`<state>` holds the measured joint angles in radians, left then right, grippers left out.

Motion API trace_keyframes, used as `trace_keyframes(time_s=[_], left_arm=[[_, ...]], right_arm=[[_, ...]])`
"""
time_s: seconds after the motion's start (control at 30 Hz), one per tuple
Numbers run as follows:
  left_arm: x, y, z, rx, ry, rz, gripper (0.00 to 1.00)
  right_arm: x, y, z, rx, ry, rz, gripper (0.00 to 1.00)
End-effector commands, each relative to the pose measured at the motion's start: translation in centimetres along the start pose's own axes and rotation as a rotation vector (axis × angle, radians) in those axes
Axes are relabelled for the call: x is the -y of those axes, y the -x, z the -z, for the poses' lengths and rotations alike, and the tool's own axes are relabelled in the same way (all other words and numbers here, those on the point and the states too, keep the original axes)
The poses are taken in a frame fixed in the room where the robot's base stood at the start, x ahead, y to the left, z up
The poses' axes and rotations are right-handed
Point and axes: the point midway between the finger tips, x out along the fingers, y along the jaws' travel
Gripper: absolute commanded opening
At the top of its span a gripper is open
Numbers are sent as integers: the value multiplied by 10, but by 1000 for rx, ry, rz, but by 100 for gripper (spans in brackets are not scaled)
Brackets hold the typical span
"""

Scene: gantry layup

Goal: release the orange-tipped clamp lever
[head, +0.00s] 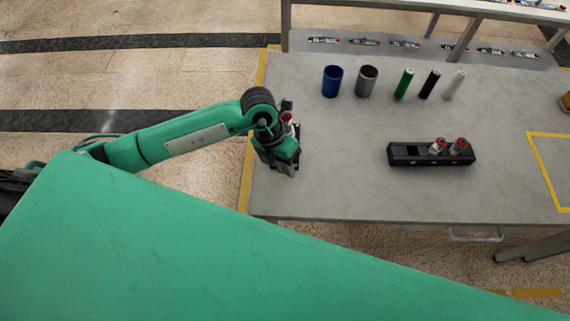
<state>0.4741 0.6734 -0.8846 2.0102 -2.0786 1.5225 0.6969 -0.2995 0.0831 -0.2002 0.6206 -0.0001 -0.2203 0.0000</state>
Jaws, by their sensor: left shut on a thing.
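My left gripper (290,168) is over the left end of the grey table (330,190), pointing down. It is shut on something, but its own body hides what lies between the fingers. A small red spot shows at the wrist beside it. I cannot make out an orange-tipped clamp lever for certain. Several small metal pieces with reddish ends (405,43) lie in a row at the table's back, too small to identify. My right gripper is not in view.
A black block (405,155) holds two red-topped fittings (460,146). A blue cup (332,81), a grey cup (367,80) and green (404,83), black (430,84) and white (455,84) cylinders stand behind. A yellow outline marks the right side. The table's middle is clear.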

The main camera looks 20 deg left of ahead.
Motion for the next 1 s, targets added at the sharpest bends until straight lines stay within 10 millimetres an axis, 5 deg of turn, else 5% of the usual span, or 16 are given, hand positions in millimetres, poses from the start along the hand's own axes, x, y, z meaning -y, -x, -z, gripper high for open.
trace_keyframes(time_s=[0.23, 0.63, 0.67, 0.77, 1.0], left_arm=[[-9, 0, 3, -53, -167, -1, 0], [-10, 5, 5, -75, -222, 1, 0], [-10, 5, 5, -75, -222, 1, 22], [-10, 5, 5, -75, -221, 1, 40], [-10, 4, 6, -76, -220, 1, 40]], right_arm=[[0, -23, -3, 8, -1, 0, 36], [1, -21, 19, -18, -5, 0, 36], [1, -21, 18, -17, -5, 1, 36], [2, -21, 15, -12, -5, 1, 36], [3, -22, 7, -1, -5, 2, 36]])
